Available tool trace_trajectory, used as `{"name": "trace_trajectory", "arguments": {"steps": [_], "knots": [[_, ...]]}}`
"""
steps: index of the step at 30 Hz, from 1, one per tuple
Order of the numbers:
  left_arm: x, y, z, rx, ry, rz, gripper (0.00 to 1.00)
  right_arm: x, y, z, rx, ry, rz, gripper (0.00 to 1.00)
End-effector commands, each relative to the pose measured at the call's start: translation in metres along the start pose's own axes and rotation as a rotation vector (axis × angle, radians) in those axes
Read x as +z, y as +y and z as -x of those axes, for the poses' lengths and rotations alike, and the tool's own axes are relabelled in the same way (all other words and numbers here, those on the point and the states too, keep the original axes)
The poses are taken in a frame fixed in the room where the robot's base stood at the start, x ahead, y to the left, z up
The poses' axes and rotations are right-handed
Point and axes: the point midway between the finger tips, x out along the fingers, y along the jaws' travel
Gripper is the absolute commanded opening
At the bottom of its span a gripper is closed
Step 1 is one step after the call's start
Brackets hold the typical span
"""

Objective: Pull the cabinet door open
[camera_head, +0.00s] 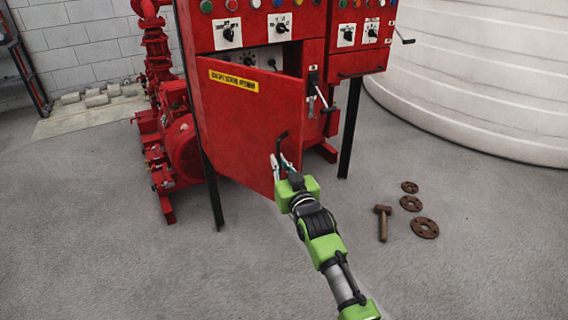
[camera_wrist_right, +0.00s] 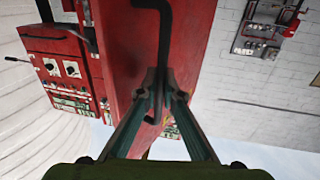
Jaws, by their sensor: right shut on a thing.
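The red cabinet (camera_head: 314,50) stands on dark legs. Its red door (camera_head: 240,115), with a yellow label, is partly open; its free edge is swung out from the cabinet front, and a gap shows above it. A black bent handle (camera_head: 282,136) sits near the free edge. My right gripper (camera_head: 283,163) is shut on this handle. In the right wrist view the handle (camera_wrist_right: 164,35) runs down between the closed fingertips (camera_wrist_right: 165,85), in front of the red door (camera_wrist_right: 190,35). My left gripper is not in view.
A second red control box (camera_head: 360,45) with a side crank adjoins on the right. A red pump (camera_head: 180,150) stands at left. A hammer (camera_head: 383,222) and rusty flanges (camera_head: 424,228) lie on the floor at right. A white tank (camera_head: 480,80) stands behind. The front floor is clear.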

Motion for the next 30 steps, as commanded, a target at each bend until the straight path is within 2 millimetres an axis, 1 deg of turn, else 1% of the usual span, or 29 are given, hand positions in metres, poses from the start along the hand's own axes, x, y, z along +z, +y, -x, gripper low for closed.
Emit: {"name": "trace_trajectory", "arguments": {"steps": [1,10,12,13,20,22,24,28,30], "knots": [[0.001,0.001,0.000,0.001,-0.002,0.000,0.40,-0.003,-0.002,-0.001,-0.002,0.006,0.001,0.00],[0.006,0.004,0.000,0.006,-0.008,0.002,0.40,-0.004,-0.002,-0.001,-0.002,0.007,0.001,0.00],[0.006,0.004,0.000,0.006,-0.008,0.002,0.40,-0.004,-0.002,-0.001,-0.002,0.007,0.001,0.23],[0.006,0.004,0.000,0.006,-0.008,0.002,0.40,-0.004,-0.002,-0.001,-0.002,0.007,0.001,0.24],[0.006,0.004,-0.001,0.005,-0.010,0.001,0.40,-0.002,-0.001,-0.001,-0.001,0.004,0.001,0.24],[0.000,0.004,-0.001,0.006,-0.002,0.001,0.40,-0.002,-0.001,0.000,-0.001,0.003,0.001,0.24],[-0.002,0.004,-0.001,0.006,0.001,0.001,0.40,-0.001,-0.001,0.001,0.000,0.002,0.000,0.24],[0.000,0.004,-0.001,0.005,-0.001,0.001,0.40,0.000,-0.001,0.010,0.000,0.002,0.000,0.24],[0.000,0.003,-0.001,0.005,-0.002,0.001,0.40,0.000,-0.001,0.018,0.000,0.002,0.000,0.24]]}}
